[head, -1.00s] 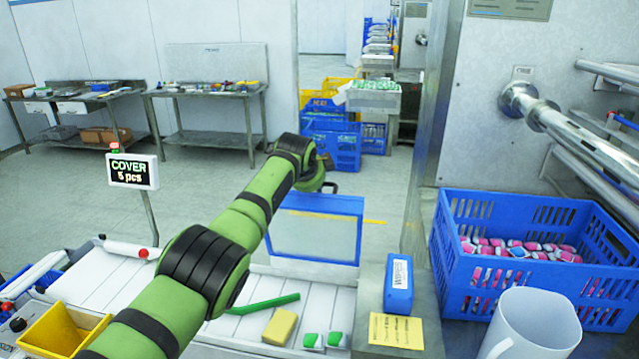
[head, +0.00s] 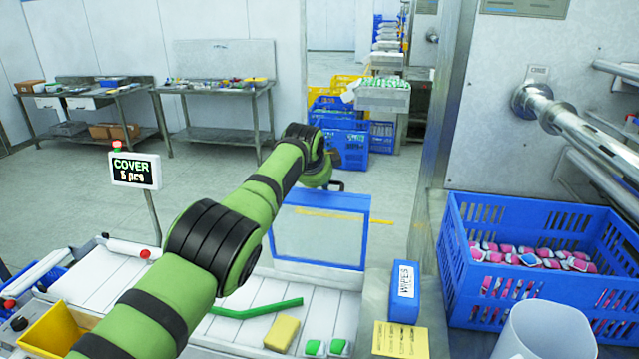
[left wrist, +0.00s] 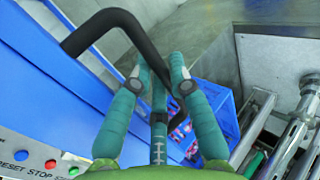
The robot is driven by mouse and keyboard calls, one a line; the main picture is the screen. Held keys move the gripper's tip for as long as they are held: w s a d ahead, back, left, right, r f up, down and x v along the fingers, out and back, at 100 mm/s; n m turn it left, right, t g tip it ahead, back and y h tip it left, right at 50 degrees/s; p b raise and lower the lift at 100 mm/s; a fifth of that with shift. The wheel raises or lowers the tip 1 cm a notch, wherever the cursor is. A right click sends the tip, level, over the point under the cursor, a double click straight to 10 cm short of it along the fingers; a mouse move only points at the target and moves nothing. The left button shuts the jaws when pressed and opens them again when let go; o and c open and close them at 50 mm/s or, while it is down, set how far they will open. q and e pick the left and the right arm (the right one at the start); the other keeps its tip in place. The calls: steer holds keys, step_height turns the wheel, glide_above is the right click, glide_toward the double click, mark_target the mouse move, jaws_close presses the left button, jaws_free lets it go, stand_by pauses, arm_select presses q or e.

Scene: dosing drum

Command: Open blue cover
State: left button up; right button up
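The blue cover is a clear panel in a blue frame (head: 367,232). It stands at a steep tilt at the back edge of the white slatted conveyor in the head view. In the left wrist view its blue frame (left wrist: 60,85) fills the left side, with a bent black handle (left wrist: 112,17) on it. My left gripper (left wrist: 162,60) has teal fingers on either side of the handle's far leg. Whether they press on it is hidden. In the head view my left gripper (head: 328,183) is at the cover's top edge, partly hidden by its arm. My right gripper is out of view.
A sign (head: 134,170) reads COVER 5 pcs. A green strip (head: 255,309), a yellow sponge (head: 281,334) and small green-white packets lie in front. A blue wipes box (head: 404,292), a blue crate (head: 480,300) of packets and a white jug (head: 545,332) stand right.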

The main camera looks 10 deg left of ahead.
arm_select(q)
steer(key=shift+o, duration=1.3)
steer(key=shift+a+r, duration=0.1)
steer(key=shift+r, duration=0.05)
steer(key=v, duration=1.2)
steer(key=shift+s, duration=0.15)
